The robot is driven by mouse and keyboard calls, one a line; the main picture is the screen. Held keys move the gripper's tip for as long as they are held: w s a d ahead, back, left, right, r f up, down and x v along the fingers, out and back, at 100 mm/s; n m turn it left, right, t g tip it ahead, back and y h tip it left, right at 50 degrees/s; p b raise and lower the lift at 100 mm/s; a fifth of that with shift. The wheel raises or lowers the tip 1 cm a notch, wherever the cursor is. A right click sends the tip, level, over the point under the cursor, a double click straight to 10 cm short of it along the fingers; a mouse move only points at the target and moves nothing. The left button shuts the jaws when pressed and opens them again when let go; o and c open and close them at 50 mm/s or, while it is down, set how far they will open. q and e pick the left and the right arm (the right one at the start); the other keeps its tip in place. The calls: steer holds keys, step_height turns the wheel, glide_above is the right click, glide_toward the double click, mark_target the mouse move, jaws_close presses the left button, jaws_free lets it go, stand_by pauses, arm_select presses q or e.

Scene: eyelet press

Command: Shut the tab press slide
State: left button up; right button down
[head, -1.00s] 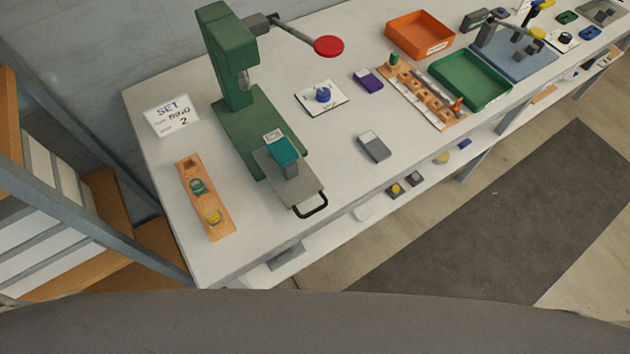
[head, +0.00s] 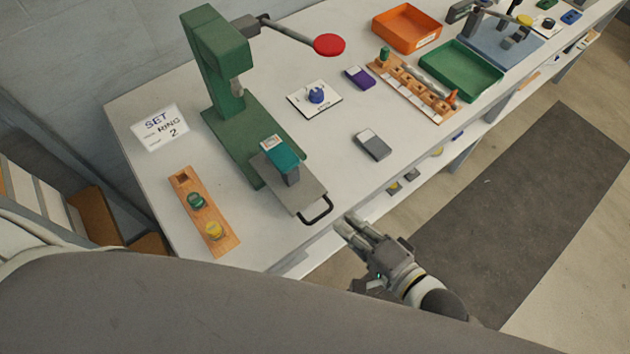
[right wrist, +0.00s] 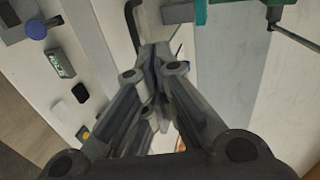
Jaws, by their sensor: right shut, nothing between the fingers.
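The green tab press (head: 223,62) stands at the back left of the table. Its slide (head: 303,193) is a grey plate that sticks out from the press base towards the front edge, with a teal block (head: 283,156) on it. A black loop handle (head: 318,212) is at the slide's front end. My right gripper (head: 350,224) is shut and empty, just right of the handle and apart from it in the head view. In the right wrist view its closed fingertips (right wrist: 155,52) lie close to the handle (right wrist: 132,24); whether they touch is unclear. My left gripper is not in view.
The press lever has a red knob (head: 329,45). A wooden strip (head: 187,182) with green and yellow pieces lies left of the slide. A grey block (head: 373,145) lies right of it. Orange (head: 407,28) and green trays (head: 461,69) stand farther right. A shelf runs below.

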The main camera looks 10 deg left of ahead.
mark_target(308, 189)
steer(key=p+x, duration=0.1)
steer(key=x, duration=0.3)
steer(key=r+p+x, duration=0.1)
steer(key=x, duration=0.4)
steer(key=p+x, duration=0.1)
steer(key=x, duration=0.3)
steer(key=shift+w+a+r, duration=0.25)
steer(key=shift+w+a, duration=0.1)
steer(key=shift+a, duration=0.1)
steer(key=shift+a, duration=0.1)
steer(key=w+a+b, duration=0.1)
steer(key=w+a, duration=0.1)
steer(key=a, duration=0.1)
steer(key=w+a+b, duration=0.1)
steer(key=w+a, duration=0.2)
steer(key=w+a+b, duration=0.2)
steer(key=a, duration=0.1)
steer(key=shift+w+a, duration=0.3)
steer(key=shift+r, duration=0.1)
